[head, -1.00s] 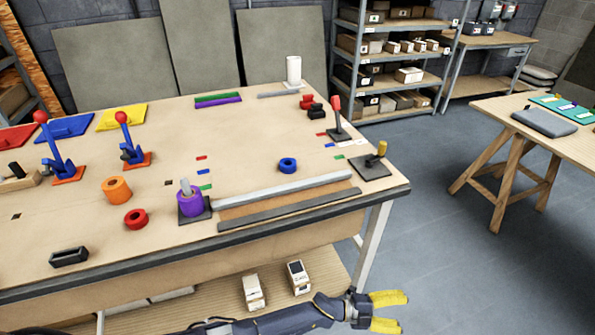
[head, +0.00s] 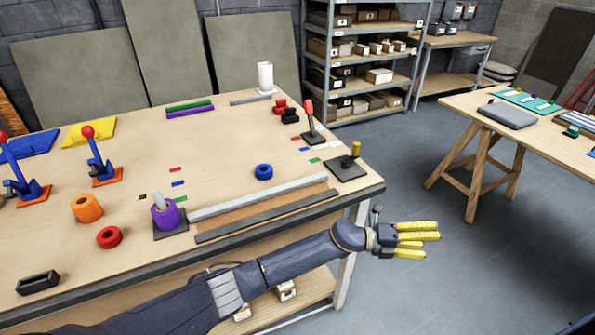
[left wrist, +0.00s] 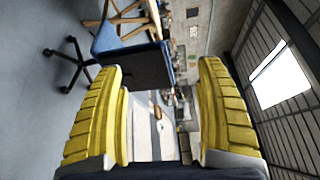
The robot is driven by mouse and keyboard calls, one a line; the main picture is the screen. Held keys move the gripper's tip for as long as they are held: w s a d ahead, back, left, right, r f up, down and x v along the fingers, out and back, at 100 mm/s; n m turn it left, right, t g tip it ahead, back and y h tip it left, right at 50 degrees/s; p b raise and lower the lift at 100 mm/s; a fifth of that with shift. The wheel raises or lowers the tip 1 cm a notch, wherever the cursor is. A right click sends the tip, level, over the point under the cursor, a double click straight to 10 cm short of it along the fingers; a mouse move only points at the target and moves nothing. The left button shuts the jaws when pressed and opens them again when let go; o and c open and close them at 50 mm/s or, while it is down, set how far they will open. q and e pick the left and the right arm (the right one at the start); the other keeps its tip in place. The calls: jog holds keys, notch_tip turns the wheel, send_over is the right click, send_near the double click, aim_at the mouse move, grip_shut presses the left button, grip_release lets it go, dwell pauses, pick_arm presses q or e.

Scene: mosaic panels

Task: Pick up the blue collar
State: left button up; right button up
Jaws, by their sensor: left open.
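The blue collar (head: 263,172) is a small ring lying flat on the wooden workbench (head: 225,130), behind a long grey bar. My left gripper (head: 436,237) has yellow fingers and is out past the bench's right front corner, over the floor, to the right of the collar and well apart from it. In the left wrist view its two yellow fingers (left wrist: 160,115) stand apart with nothing between them. The collar does not show in the left wrist view. My right gripper is not in view.
A purple collar (head: 166,214) sits around a post left of the grey bar (head: 260,197). A red ring (head: 109,237) and orange cylinder (head: 87,208) lie further left. A black plate with a yellow-topped post (head: 350,168) stands right of the blue collar. A second table (head: 545,135) is at right.

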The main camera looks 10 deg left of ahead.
pick_arm(q)
jog(key=w+a+r+t, duration=0.2)
jog(key=w+a+r, duration=0.1)
jog(key=w+r, duration=0.35)
notch_tip(320, 180, up, 16)
jog(key=m+g+y, duration=0.2)
jog(key=g+y, duration=0.1)
jog(key=y, duration=1.4)
send_over(264, 169)
jog(key=s, duration=0.4)
jog(key=shift+t, duration=0.3)
jog(key=w+f, duration=0.1)
jog(key=f, duration=1)
jog(key=w+f, duration=0.1)
jog(key=f, duration=0.4)
jog(key=shift+w+d+f, duration=0.2)
jog(key=shift+w+f, duration=0.15)
jog(key=shift+c, duration=0.2)
grip_shut()
